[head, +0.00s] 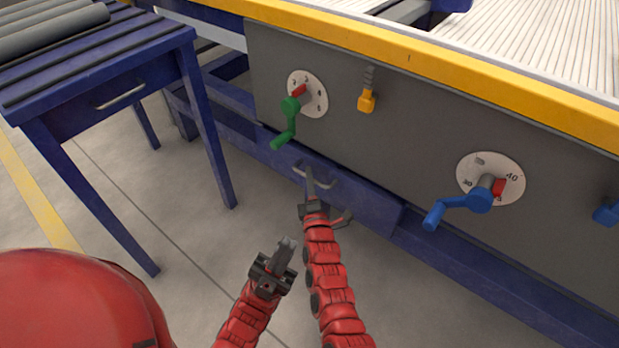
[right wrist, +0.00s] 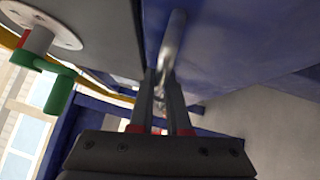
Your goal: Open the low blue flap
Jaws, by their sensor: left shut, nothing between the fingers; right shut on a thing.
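The low blue flap (head: 365,207) is at the bottom of the grey machine front in the head view. It has a metal bar handle (head: 325,184). How far the flap stands open, if at all, I cannot tell. My right gripper (head: 311,178) is shut on this handle. In the right wrist view the handle (right wrist: 173,42) runs down between the fingers, in front of the blue flap surface (right wrist: 235,45). My left gripper (head: 287,245) is shut and empty, lower in the head view, apart from the flap.
A blue roller table (head: 110,95) stands at the left. The floor (head: 175,235) between is clear.

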